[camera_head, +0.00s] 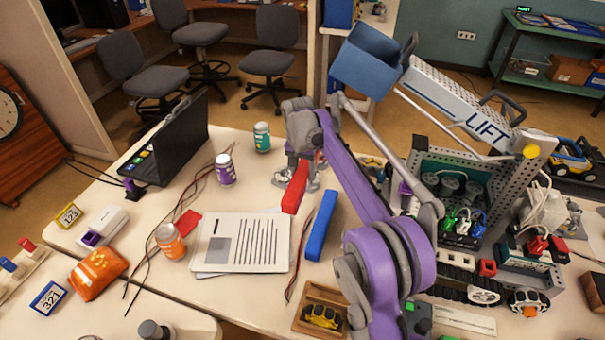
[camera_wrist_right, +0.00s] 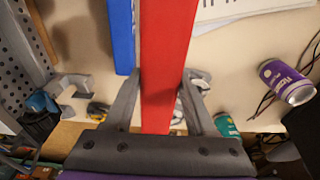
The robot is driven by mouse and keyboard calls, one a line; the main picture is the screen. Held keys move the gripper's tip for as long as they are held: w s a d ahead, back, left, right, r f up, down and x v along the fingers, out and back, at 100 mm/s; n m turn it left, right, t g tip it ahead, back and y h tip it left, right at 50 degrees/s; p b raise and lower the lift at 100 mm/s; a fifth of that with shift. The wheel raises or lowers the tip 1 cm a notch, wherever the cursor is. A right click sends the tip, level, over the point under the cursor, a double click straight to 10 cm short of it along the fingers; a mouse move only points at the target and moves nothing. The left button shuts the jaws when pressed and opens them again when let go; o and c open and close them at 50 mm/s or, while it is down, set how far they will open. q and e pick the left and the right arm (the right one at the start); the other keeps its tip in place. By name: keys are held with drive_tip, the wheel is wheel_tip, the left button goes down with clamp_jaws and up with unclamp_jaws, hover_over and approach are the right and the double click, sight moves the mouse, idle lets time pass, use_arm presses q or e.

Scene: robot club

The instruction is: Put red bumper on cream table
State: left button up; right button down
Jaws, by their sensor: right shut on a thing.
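The red bumper (camera_head: 295,188) is a long red bar. My right gripper (camera_head: 300,165) is shut on it, and in the right wrist view the red bumper (camera_wrist_right: 166,50) runs between both fingers (camera_wrist_right: 162,85). It is over the cream table (camera_head: 245,185). A shadow falls on the table (camera_wrist_right: 235,70) beside it in the wrist view, but I cannot tell the exact height. A similar blue bar (camera_head: 322,225) lies just to its right in the head view. My left gripper is not in view.
Papers (camera_head: 240,245), a purple can (camera_head: 225,168), a teal can (camera_head: 262,137) and an orange can (camera_head: 170,242) are on the table. A laptop (camera_head: 168,140) stands at the back left. A large LIFT robot (camera_head: 465,105) fills the right.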

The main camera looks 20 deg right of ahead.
sight(303, 170)
drive_tip(key=shift+r+p, duration=0.9)
drive_tip(key=shift+r, duration=0.7)
